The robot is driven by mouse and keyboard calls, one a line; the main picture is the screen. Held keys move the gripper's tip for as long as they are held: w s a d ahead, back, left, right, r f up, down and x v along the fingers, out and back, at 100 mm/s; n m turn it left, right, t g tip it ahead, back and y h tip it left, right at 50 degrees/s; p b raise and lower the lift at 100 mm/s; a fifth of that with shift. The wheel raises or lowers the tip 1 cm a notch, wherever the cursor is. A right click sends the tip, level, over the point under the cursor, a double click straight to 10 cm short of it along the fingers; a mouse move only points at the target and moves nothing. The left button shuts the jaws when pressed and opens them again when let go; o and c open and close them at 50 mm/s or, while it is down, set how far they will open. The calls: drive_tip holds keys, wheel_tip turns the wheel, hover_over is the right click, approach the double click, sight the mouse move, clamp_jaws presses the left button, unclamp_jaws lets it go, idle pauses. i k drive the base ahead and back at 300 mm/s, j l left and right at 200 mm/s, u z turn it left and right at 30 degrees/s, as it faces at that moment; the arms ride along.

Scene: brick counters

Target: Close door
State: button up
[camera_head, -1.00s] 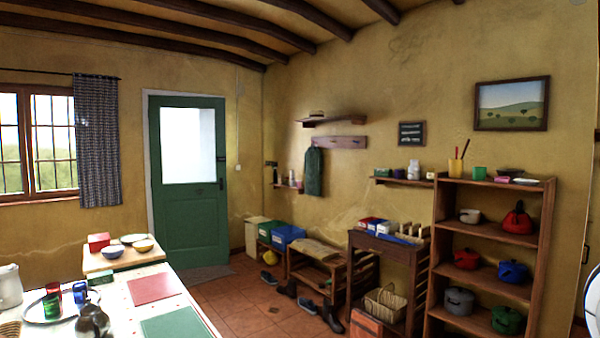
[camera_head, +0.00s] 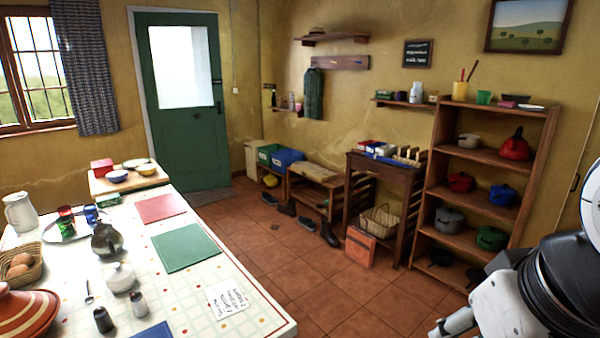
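A green door (camera_head: 190,145) with a pale glass pane (camera_head: 184,66) stands in the back wall, left of the room's corner. Its dark handle (camera_head: 217,106) is on the right side of the door. The door appears to sit flush in its pale frame, but a small gap cannot be ruled out from here. Part of my own white and black arm shows at the lower right, far from the door. My gripper's fingers cannot be made out.
A tiled table (camera_head: 262,318) with crockery fills the lower left. A tall shelf (camera_head: 466,240) with pots, a small rack (camera_head: 378,170) and a low bench (camera_head: 316,172) line the right wall. Shoes (camera_head: 306,223) lie before the bench. Tiled floor (camera_head: 245,220) between is clear.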

sight(191, 146)
drive_tip(key=i+l+z, duration=0.15)
drive_tip(key=i+z, duration=0.15)
drive_tip(key=i+l+z, duration=0.1)
drive_tip(key=i+z, duration=0.25)
drive_tip(key=i+l+z, duration=0.15)
drive_tip(key=i+z, duration=0.2)
drive_tip(key=i, duration=0.35)
drive_tip(key=i+z, duration=0.3)
drive_tip(key=i, duration=0.4)
drive_tip(key=i+u, duration=0.75)
drive_tip(key=i+l+u, duration=0.1)
drive_tip(key=i+u, duration=0.25)
drive_tip(key=i+j+u, duration=0.15)
drive_tip(key=i+u, duration=0.45)
drive_tip(key=u, duration=0.15)
drive_tip(key=i+u, duration=0.4)
drive_tip(key=i+j+z, duration=0.2)
drive_tip(key=i, duration=0.25)
drive_tip(key=i+j+z, duration=0.25)
drive_tip(key=i, duration=0.2)
drive_tip(key=i+j+z, duration=0.8)
drive_tip(key=z, duration=0.15)
drive_tip(key=i+j+z, duration=0.3)
drive_tip(key=j, duration=0.25)
drive_tip(key=j+z, duration=0.65)
drive_tip(key=j, duration=0.6)
drive_tip(key=j+z, duration=0.25)
drive_tip(key=j, duration=0.65)
